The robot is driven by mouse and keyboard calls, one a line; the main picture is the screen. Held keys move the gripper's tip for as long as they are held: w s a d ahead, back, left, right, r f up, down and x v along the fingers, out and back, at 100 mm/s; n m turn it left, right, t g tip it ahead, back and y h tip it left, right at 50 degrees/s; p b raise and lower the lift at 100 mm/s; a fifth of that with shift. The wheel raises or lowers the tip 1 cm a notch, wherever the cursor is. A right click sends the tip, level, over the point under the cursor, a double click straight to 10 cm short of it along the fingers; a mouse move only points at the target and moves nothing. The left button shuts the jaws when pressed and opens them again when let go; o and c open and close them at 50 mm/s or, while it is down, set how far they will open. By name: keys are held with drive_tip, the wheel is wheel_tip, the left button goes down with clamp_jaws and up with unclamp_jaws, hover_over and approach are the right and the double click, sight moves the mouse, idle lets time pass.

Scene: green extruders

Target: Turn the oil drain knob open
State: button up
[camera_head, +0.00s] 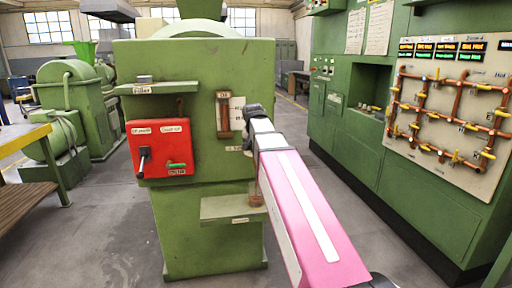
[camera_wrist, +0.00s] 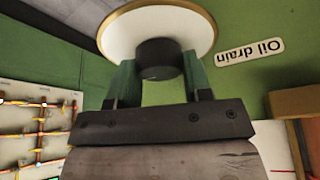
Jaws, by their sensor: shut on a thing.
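The oil drain knob (camera_wrist: 158,58) is dark and round, at the centre of a white disc with a gold rim (camera_wrist: 128,28) in the wrist view. My gripper (camera_wrist: 160,76) has its two green fingers on either side of the knob and is shut on it. The "Oil drain" label (camera_wrist: 249,53) is upside down to the right of the disc. In the head view my gripper (camera_head: 249,128) is at the right side of the green machine (camera_head: 215,195), and my pink and white arm hides the knob and disc.
A red control box (camera_head: 160,150) with a black lever is left on the machine. A gauge (camera_head: 224,113) is just left of my gripper, and a small green shelf (camera_head: 232,208) is below it. A green cabinet with a pipe panel (camera_head: 450,110) stands right, across open floor.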

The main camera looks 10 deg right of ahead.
drive_tip(key=shift+m, duration=0.3)
drive_tip(key=o, duration=0.9)
drive_tip(key=shift+r, duration=0.1)
drive_tip(key=v, duration=1)
drive_tip(key=shift+a+r, duration=0.15)
drive_tip(key=shift+r, duration=0.1)
drive_tip(key=shift+s, duration=0.15)
